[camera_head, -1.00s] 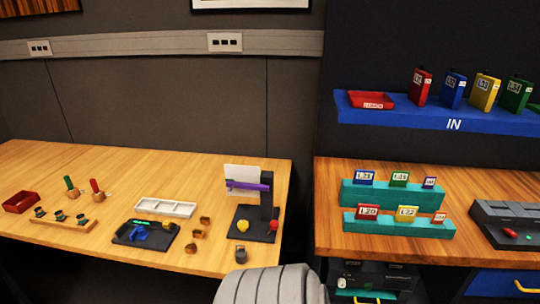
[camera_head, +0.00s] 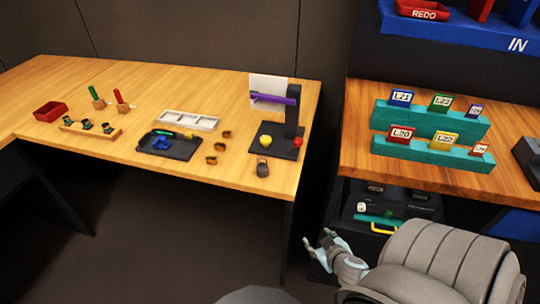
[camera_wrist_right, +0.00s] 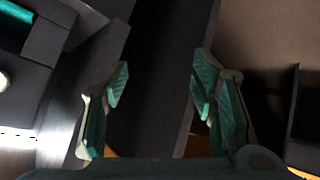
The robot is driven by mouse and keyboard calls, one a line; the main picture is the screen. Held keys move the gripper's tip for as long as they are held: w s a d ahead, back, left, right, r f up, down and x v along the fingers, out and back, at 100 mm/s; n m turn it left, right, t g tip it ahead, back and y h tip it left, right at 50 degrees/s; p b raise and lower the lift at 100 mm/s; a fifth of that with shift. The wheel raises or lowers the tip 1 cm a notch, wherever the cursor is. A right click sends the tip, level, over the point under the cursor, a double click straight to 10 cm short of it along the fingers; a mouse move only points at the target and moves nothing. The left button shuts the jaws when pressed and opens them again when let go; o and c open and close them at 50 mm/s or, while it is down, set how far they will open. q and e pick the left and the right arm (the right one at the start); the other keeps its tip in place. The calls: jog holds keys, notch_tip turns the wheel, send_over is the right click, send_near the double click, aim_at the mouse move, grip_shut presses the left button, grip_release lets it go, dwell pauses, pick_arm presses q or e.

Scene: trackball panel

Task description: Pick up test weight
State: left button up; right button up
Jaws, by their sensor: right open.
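A small dark grey piece (camera_head: 262,167), which looks like the test weight, sits at the front right of the left wooden table, in front of the black stand base (camera_head: 278,142). Its details are too small to tell. My right gripper (camera_head: 320,243) is open and empty, below table height and in front of the gap between the two tables, well apart from the grey piece. In the right wrist view, the open fingers (camera_wrist_right: 160,85) have teal pads with nothing between them. My left gripper is not in view.
Several brown pieces (camera_head: 217,147), a black tray (camera_head: 170,146) and a white compartment tray (camera_head: 188,120) lie left of the stand. The right table holds teal racks (camera_head: 430,154) with labelled cards. A dark drawer unit (camera_head: 348,207) stands below it, right of my gripper.

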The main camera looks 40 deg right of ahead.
jog(key=w+a+r+t+b, duration=0.1)
jog(key=w+a+r+t, duration=0.15)
jog(key=w+r, duration=0.45)
jog(key=m+t+y+b, duration=0.1)
jog(key=t+y+b, duration=0.1)
jog(key=t, duration=0.3)
send_near(265, 171)
jog(key=shift+g, duration=0.25)
jog(key=b+x, duration=0.1)
jog(key=x, duration=1.1)
jog(key=shift+r, duration=0.15)
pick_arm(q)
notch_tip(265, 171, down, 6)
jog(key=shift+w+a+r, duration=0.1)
pick_arm(e)
jog(key=shift+s+r, duration=0.1)
jog(key=shift+s, duration=0.05)
grip_shut()
